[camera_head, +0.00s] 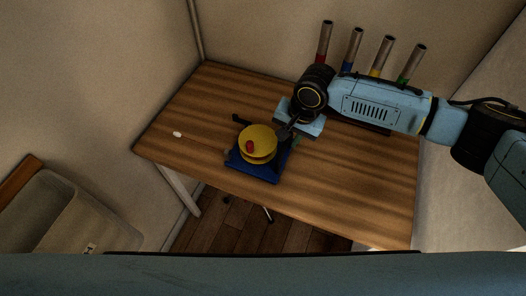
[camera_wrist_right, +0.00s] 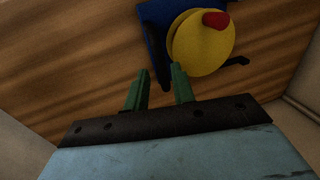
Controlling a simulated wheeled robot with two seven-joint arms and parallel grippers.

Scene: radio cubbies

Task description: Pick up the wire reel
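In the right wrist view the yellow reel (camera_wrist_right: 201,44) is at the top, just beyond the fingertips. My left gripper is not in view.
Several upright tubes with coloured bases, such as the one with a red base (camera_head: 324,43), stand at the table's back. A small white object (camera_head: 177,134) lies on the table's left. A pale bin (camera_head: 75,215) is at lower left. The table's (camera_head: 350,190) front right is clear.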

